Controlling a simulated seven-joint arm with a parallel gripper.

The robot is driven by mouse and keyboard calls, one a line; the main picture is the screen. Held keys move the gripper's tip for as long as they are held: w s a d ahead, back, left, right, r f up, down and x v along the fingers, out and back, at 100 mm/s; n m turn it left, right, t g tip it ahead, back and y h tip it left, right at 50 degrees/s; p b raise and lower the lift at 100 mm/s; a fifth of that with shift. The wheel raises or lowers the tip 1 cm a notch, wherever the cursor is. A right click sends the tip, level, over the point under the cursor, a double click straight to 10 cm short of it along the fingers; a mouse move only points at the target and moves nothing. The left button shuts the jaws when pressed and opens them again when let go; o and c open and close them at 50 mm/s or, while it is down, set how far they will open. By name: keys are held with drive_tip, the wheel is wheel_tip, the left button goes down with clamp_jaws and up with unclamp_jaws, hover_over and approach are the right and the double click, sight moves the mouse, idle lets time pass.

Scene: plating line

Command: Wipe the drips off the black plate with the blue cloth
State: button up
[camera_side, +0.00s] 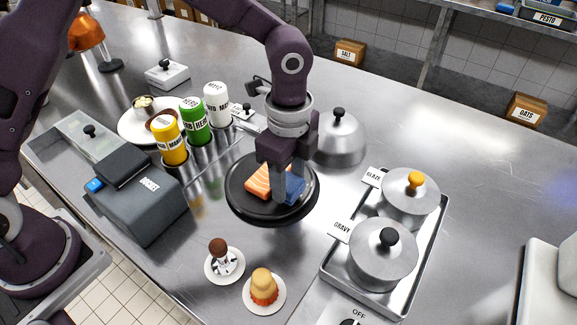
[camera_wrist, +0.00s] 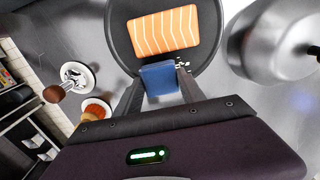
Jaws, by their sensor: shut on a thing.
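The black plate (camera_side: 247,207) is round and lies on the steel counter in the middle of the side view; it also shows at the top of the wrist view (camera_wrist: 121,40). An orange salmon piece with pale stripes (camera_side: 257,181) lies on it. My gripper (camera_side: 283,190) is over the right part of the plate, shut on the folded blue cloth (camera_side: 295,188). In the wrist view the cloth (camera_wrist: 158,77) is between my fingers, right beside the salmon (camera_wrist: 163,31). Small pale and dark specks (camera_wrist: 183,64) show on the plate to the right of the cloth. Whether the cloth touches the plate is unclear.
A steel dome (camera_side: 340,140) stands close behind the plate. A tray (camera_side: 412,288) with two lidded pots is to the right. Squeeze bottles (camera_side: 196,124) and a grey box (camera_side: 143,200) are to the left. Two small dessert plates (camera_side: 224,266) (camera_side: 264,294) are in front.

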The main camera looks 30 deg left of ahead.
drive_tip(key=shift+f, duration=0.5)
drive_tip(key=shift+w+f, duration=0.5)
drive_tip(key=shift+f, duration=0.1)
drive_tip(key=shift+w, duration=2.65)
drive_tip(key=shift+s, duration=3.2)
drive_tip(key=shift+r, duration=4.1)
